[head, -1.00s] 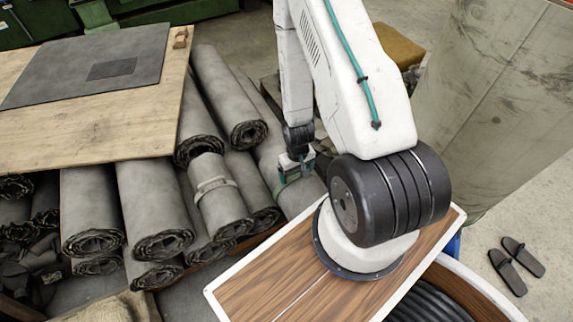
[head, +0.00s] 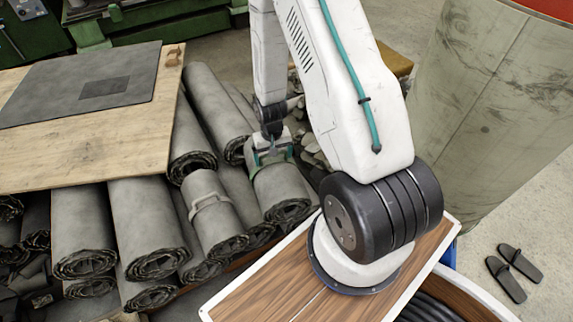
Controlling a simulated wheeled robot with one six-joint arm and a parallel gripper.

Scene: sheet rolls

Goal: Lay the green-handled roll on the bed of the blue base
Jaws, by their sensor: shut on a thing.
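The green-handled roll (head: 280,188) is a short grey sheet roll with a green handle at its upper end, in the middle of the head view. My gripper (head: 270,155) is shut on its handle from above, and the roll's layered end faces me. The roll overlaps neighbouring rolls in the picture; whether it touches them I cannot tell. The blue base with its bed cannot be made out; only a sliver of blue (head: 449,256) shows beside my deck, and I cannot tell what it belongs to.
Another roll with a pale grey handle (head: 212,213) lies just left. Several long grey rolls (head: 143,225) are stacked around it. A wooden table (head: 120,150) bears a dark sheet. A large pale drum (head: 480,110) stands right, with slippers (head: 508,270) on the floor.

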